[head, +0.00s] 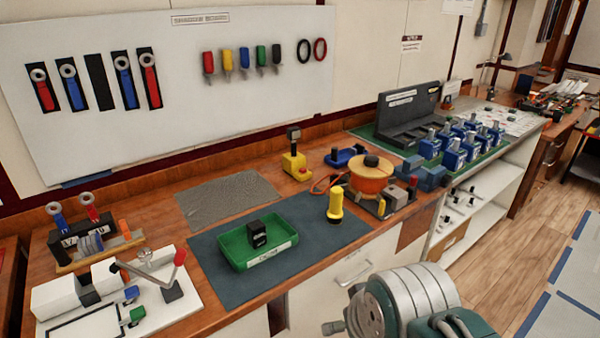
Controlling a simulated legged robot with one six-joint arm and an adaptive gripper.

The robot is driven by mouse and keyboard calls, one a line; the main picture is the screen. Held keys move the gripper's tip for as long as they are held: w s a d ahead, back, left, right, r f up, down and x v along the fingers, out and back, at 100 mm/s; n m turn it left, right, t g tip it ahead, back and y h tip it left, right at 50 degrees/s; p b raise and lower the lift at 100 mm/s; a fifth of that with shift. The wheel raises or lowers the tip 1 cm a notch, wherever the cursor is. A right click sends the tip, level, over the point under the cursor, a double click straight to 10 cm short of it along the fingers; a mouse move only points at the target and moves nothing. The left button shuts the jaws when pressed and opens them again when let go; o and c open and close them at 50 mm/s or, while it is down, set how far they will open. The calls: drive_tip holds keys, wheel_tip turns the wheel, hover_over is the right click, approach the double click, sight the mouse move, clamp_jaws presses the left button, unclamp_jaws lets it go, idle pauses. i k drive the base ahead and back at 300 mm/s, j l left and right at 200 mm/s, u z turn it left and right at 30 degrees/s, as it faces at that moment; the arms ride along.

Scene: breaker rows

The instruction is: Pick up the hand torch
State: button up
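A grey and green part of my arm shows at the bottom right, in front of the bench and apart from the torch. My gripper's fingers do not show.
A green tray (231,257) holding a black block (257,235) is on the mat. An orange round device (371,175) stands right of the torch, and a yellow tool (294,163) behind. Blue breakers (452,155) line the right. A grey mat (225,200) is bare.

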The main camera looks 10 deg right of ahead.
sight(335, 214)
drive_tip(key=i+l+u, duration=0.2)
drive_tip(key=i+l, duration=0.2)
drive_tip(key=l, duration=0.25)
drive_tip(key=i+l+u, duration=0.1)
drive_tip(key=l, duration=0.25)
drive_tip(key=i+l+u, duration=0.1)
drive_tip(key=i+l, duration=0.15)
drive_tip(key=l, duration=0.1)
